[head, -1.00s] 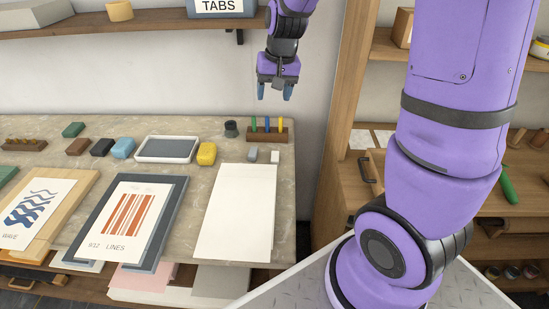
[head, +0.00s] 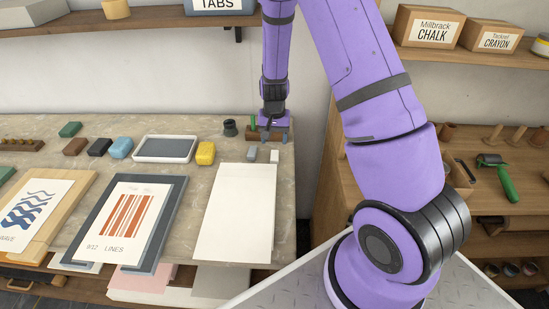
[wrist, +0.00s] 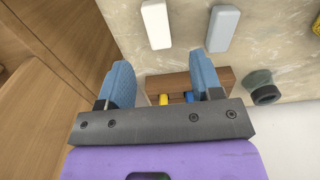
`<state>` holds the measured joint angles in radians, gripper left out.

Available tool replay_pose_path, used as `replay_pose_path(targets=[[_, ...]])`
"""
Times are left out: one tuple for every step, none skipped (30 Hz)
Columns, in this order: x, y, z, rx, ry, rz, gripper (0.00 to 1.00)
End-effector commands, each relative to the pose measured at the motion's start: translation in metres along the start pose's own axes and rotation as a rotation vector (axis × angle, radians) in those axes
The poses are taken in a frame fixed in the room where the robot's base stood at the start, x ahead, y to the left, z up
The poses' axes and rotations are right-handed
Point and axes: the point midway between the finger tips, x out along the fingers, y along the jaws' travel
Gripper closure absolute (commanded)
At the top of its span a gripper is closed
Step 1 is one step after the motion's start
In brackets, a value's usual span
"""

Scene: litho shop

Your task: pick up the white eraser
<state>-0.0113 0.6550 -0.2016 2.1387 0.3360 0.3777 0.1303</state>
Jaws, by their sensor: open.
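The white eraser (head: 274,156) is a small pale block on the stone-topped bench, close to the top right corner of a white paper sheet. In the wrist view the white eraser (wrist: 157,24) lies beyond my fingertips, roughly in line with the gap between them. My gripper (head: 274,137) hangs over the back right of the bench, above the wooden crayon holder and just behind the eraser. The wrist view shows my gripper (wrist: 162,72) open, its two blue fingers apart with nothing between them.
A grey block (head: 252,153) lies just left of the eraser. The wooden holder (wrist: 179,83) with coloured sticks is below my fingers. A dark round pot (head: 230,128) and a yellow block (head: 205,153) stand further left. A wooden shelf unit (head: 345,215) is at right.

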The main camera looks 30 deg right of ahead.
Motion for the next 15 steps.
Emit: replay_pose_path(targets=[[0.007,0.0,0.0,0.0,-0.002,0.001,0.4],[0.01,0.0,0.0,-0.001,-0.002,0.001,0.4],[0.014,0.0,0.0,-0.001,-0.001,0.0,0.4],[0.016,0.0,0.0,-0.001,-0.001,0.0,0.4],[0.017,0.001,0.0,-0.001,-0.001,0.0,0.4],[0.019,0.001,0.0,-0.001,0.0,0.0,0.4],[0.02,0.001,0.0,-0.001,0.0,0.0,0.4],[0.022,0.001,0.0,0.0,0.0,0.0,0.4],[0.025,0.001,0.0,0.0,-0.001,0.0,0.4],[0.029,0.001,0.001,0.0,-0.002,0.0,0.4],[0.033,0.001,0.001,0.001,-0.002,0.0,0.4],[0.039,0.001,0.001,0.0,-0.003,0.001,0.4],[0.043,0.002,0.001,0.0,-0.003,0.001,0.4],[0.048,0.002,0.002,-0.001,-0.003,0.001,0.4],[0.054,0.003,0.002,0.0,-0.003,0.001,0.4]])
